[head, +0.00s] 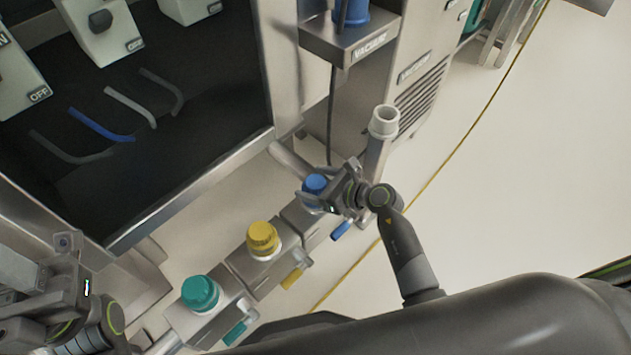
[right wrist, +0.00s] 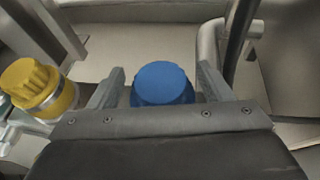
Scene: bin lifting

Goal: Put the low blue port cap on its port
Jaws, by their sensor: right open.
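The low blue cap (head: 314,184) is at the far end of the row of low ports, over the unit with the blue lever (head: 341,230). My right gripper (head: 321,193) is open, with its fingers on either side of the cap. In the right wrist view the blue cap (right wrist: 163,83) shows between the two fingers, with a small gap on each side. The port under the cap is hidden, so I cannot tell whether the cap is seated. My left gripper (head: 68,275) is at the lower left, away from the cap; its jaws are unclear.
A yellow cap (head: 262,238) and a teal cap (head: 200,293) stand on neighbouring ports. A pale open-topped pipe (head: 384,121) rises just right of my right gripper. A vacuum shelf (head: 345,45) with a blue fitting is behind. The floor to the right is clear.

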